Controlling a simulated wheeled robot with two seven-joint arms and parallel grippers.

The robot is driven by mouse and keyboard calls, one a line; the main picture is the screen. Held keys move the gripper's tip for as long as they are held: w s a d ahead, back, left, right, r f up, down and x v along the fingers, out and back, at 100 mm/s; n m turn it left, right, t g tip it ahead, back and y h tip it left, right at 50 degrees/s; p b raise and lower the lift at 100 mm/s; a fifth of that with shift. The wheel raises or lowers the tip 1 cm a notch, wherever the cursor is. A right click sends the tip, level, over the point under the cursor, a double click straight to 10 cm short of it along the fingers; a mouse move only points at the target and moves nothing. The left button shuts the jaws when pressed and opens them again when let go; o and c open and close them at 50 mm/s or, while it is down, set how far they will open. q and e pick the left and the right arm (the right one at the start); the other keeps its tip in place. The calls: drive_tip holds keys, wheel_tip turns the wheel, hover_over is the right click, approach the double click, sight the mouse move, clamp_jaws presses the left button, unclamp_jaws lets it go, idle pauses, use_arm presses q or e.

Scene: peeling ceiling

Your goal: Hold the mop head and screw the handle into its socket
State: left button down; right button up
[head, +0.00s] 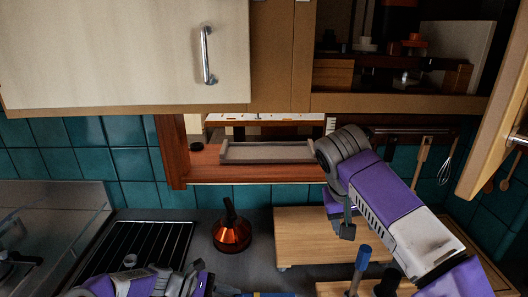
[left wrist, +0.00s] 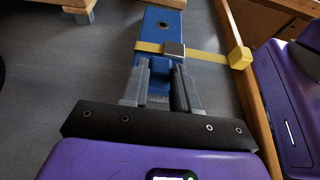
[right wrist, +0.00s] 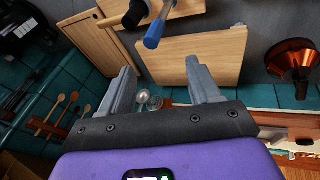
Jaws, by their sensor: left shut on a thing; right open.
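In the left wrist view, a long blue piece (left wrist: 160,35), apparently the mop head, lies on the grey counter with a yellow strip and metal block across it. My left gripper (left wrist: 162,85) is shut on its near end; the gripped part is partly hidden by the fingers. A blue-tipped stick (head: 363,258), possibly the handle, stands near the lower right. It also shows in the right wrist view (right wrist: 154,33). My right gripper (right wrist: 158,80) is open and empty, apart from the stick.
A dark rack (head: 130,254) is further left. An open cabinet door (head: 500,120) juts out at the right. Utensils (head: 423,160) hang on the tiled wall.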

sight(368, 246)
drive_tip(key=w+d+f+m, duration=0.1)
drive_tip(key=d+f+m, duration=0.1)
drive_tip(key=f, duration=0.4)
drive_tip(key=w+d+f+m, duration=0.2)
drive_tip(key=d+f, duration=0.1)
drive_tip(key=f, duration=0.3)
drive_tip(key=w+d+f+m+t+y, duration=0.1)
drive_tip(key=d+f+m, duration=0.1)
drive_tip(key=f, duration=0.3)
drive_tip(key=shift+w+d+f+m, duration=0.3)
drive_tip(key=shift+w+f, duration=0.1)
drive_tip(key=c, duration=1.1)
drive_tip(key=shift+r, duration=2.85)
drive_tip(key=shift+c, duration=0.3)
